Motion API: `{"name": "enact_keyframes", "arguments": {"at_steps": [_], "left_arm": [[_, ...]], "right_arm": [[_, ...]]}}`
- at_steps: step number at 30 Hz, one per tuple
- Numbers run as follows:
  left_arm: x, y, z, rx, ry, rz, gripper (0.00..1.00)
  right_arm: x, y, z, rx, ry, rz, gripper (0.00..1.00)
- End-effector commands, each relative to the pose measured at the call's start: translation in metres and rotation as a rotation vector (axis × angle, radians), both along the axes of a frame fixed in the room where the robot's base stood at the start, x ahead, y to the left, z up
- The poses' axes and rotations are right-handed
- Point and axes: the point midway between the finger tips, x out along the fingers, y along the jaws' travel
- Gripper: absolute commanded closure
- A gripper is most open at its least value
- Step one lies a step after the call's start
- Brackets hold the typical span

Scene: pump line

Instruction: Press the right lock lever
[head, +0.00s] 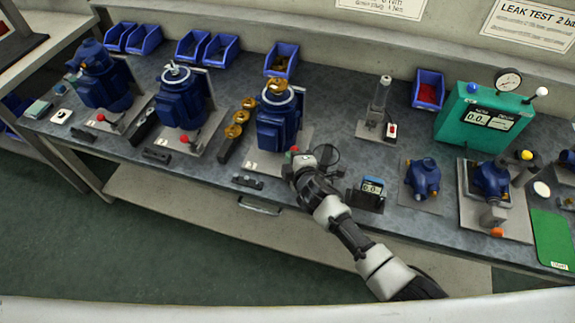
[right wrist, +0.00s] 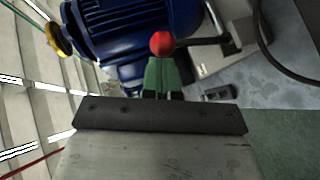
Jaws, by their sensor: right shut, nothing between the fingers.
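The right lock lever has a red ball knob (head: 295,149) and stands in front of the right blue motor (head: 278,118) in the head view. In the right wrist view the red knob (right wrist: 162,43) sits at the end of a black rod, which runs to the right to a pale mount. My right gripper (head: 297,160) is at the knob, partly hidden by its own wrist. In the right wrist view its green fingertips (right wrist: 163,66) are shut and empty, right at the knob; I cannot tell whether they touch it. My left gripper is not in view.
Two more blue motors (head: 180,97) with red-knobbed levers stand to the left. A small meter (head: 372,186) lies right of my wrist, and a black cable (head: 327,155) loops behind it. A green tester (head: 480,118) stands at the right. Blue bins line the back.

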Motion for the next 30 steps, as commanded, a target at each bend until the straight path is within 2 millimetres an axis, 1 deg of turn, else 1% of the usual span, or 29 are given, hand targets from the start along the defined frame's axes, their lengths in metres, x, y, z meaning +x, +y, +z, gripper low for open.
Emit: {"name": "enact_keyframes", "arguments": {"at_steps": [1, 4, 9, 15, 30], "left_arm": [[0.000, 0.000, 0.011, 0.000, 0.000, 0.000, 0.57], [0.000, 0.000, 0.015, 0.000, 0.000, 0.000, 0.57], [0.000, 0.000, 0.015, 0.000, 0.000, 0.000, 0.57], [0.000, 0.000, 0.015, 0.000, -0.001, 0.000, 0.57], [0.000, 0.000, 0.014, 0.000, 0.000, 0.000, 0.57]], "right_arm": [[0.005, -0.002, 0.007, 0.004, 0.027, 0.001, 1.00], [0.009, -0.003, 0.003, 0.008, 0.024, -0.001, 1.00], [0.018, -0.006, 0.002, 0.008, 0.021, 0.000, 1.00], [0.024, -0.007, 0.001, 0.007, 0.020, 0.001, 1.00], [0.027, -0.009, 0.003, 0.007, 0.017, -0.001, 1.00]]}}
